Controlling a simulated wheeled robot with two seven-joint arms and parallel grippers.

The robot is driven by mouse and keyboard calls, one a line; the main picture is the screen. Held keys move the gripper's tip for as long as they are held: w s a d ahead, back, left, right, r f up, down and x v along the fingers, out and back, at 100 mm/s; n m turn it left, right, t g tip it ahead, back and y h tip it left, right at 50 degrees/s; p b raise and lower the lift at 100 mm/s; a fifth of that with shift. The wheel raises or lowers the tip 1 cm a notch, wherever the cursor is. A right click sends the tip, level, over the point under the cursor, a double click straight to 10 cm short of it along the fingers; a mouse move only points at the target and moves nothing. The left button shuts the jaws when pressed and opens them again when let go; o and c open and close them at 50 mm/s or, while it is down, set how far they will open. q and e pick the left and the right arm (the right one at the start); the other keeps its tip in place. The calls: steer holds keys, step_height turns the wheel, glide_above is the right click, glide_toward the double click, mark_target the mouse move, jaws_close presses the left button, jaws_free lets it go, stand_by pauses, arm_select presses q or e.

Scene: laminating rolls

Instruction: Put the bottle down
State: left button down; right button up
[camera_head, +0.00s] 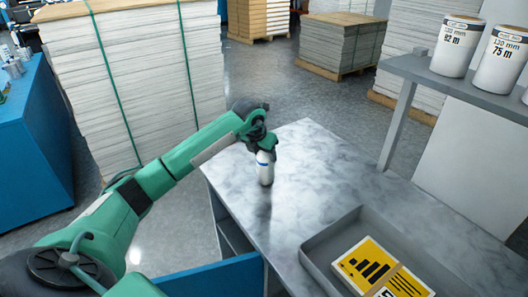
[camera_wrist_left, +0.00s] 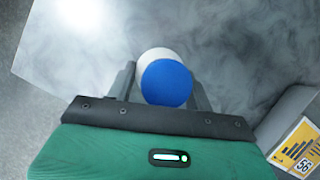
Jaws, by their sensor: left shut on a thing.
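A white bottle (camera_head: 265,168) is upright at the far left part of the grey marbled table (camera_head: 330,165). A small blue mark shows on its side. In the left wrist view the bottle has a round blue cap (camera_wrist_left: 167,83) with its white body (camera_wrist_left: 150,56) behind it. My left gripper (camera_head: 264,146) is around the top of the bottle and shut on it, with one finger on each side. The bottle's base looks at or very near the table surface; I cannot tell if it touches. My right gripper is not in view.
A grey tray (camera_head: 318,249) with yellow and black cards (camera_head: 370,266) is at the table's front right. A grey shelf (camera_head: 440,80) with white rolls (camera_head: 455,48) stands at the right. The table between bottle and tray is clear. Paper stacks (camera_head: 150,70) stand behind.

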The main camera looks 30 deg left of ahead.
arm_select(q)
steer(key=c, duration=0.6)
jaws_free()
steer(key=b+v, duration=0.2)
steer(key=v, duration=1)
steer(key=shift+s, duration=0.1)
